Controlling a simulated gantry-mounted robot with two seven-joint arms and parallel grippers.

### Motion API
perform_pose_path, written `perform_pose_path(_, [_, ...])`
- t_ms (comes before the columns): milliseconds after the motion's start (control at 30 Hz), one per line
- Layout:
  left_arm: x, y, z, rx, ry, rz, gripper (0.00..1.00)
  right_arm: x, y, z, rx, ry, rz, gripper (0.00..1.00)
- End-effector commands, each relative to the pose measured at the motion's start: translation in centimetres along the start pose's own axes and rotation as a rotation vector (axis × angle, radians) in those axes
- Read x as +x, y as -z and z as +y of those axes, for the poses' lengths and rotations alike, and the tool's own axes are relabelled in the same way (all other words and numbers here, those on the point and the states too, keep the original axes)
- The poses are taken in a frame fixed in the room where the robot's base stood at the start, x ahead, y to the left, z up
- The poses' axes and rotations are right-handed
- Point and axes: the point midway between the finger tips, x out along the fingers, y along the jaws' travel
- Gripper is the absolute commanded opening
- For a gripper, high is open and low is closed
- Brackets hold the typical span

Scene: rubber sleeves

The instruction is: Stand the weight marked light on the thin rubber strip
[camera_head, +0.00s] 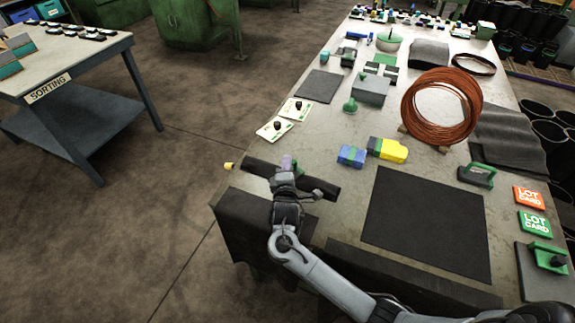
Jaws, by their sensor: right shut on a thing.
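My right gripper (287,173) is over the near left corner of the workbench, shut on a small lilac piece (287,161) that shows just beyond its fingers. The gripper hides most of this piece, and no marking on it is readable. Dark rubber sheets lie on the bench: a large one (427,222) right of the gripper and a small one (319,86) farther back. I cannot tell which piece is the thin strip. My left gripper is not in view.
A blue block (351,156) and a yellow block (388,150) stand beyond the large sheet. Two white cards with black knobs (275,128) lie near the left edge. A copper coil (440,139) and a green-handled block (477,174) stand farther right. A small yellow piece (229,166) shows at the left edge.

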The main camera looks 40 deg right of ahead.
Motion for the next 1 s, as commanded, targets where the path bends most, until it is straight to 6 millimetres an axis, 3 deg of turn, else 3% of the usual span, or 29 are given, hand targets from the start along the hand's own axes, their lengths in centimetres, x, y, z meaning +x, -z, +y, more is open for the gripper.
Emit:
perform_pose_path(33, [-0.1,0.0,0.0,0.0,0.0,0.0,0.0,0.0,-0.1,-1.2,-0.01,0.02,-0.003,0.0])
perform_pose_path(267, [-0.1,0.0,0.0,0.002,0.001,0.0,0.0,0.0,-0.1,-1.8,-0.012,0.025,-0.004,0.0])
perform_pose_path(300, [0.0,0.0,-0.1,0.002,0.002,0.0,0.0,0.0,-0.2,-2.0,-0.013,0.029,-0.004,0.25])
perform_pose_path(333, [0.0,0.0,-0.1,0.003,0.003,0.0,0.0,0.0,-0.2,-2.0,-0.014,0.029,-0.004,0.29])
perform_pose_path(600, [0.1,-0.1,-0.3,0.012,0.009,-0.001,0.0,0.0,-0.2,-1.9,-0.014,0.028,-0.004,0.29])
perform_pose_path(767, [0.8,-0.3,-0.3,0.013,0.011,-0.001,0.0,-0.1,-0.3,-0.8,-0.012,0.025,-0.003,0.29])
perform_pose_path(1000, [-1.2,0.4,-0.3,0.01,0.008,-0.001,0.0,-4.5,-0.2,-0.1,-0.011,0.022,0.002,0.29])
